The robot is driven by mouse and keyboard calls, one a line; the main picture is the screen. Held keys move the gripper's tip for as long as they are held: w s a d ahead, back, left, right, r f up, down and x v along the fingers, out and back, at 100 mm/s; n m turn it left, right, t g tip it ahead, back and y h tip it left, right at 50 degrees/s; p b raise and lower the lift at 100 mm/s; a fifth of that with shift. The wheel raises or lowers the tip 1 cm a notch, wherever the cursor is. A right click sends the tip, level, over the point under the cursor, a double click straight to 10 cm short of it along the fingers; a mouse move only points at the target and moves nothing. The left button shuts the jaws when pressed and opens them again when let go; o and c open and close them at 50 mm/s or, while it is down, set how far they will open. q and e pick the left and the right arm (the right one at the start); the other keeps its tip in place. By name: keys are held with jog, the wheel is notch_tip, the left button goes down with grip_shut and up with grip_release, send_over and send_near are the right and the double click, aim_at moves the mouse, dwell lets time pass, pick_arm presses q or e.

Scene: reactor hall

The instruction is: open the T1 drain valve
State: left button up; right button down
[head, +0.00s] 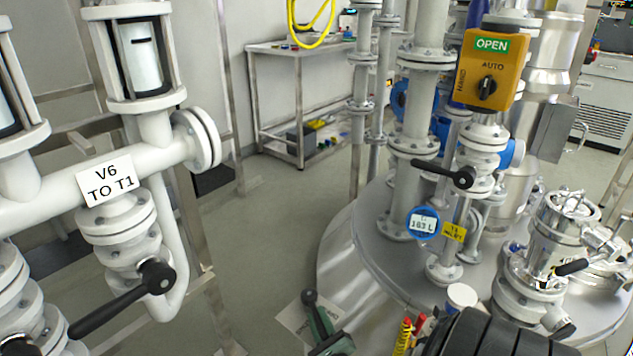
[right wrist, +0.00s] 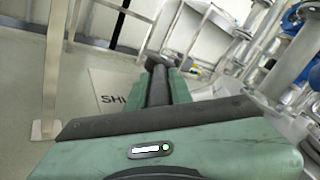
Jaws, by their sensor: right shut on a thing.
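My right gripper (head: 325,325) is at the bottom of the head view, with green fingers shut around a black lever (head: 310,298) whose rounded end sticks out beyond them. In the right wrist view the black lever (right wrist: 158,88) lies between the two green fingers of my right gripper (right wrist: 160,82), with a dark rounded end beyond the tips. The body of the valve is hidden, and no drain label shows. The tank (head: 345,255), with a metal lid, stands right of the gripper. My left gripper is not in view.
White pipework labelled V6 TO T1 (head: 108,186) with a black lever (head: 125,303) stands at left. An orange OPEN switch box (head: 487,70), a blue-rimmed 183 L display (head: 422,223) and another black-levered valve (head: 444,174) stand above the tank. Grey floor (head: 265,215) lies between.

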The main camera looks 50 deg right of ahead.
dwell(0.3)
jog(key=c, duration=1.3)
grip_release()
jog(key=shift+s+a, duration=0.15)
jog(key=shift+s, duration=0.15)
pick_arm(q)
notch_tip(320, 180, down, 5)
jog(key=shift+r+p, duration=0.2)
jog(key=shift+p, duration=0.45)
pick_arm(e)
jog(key=v, duration=0.7)
jog(key=shift+s+a, duration=0.1)
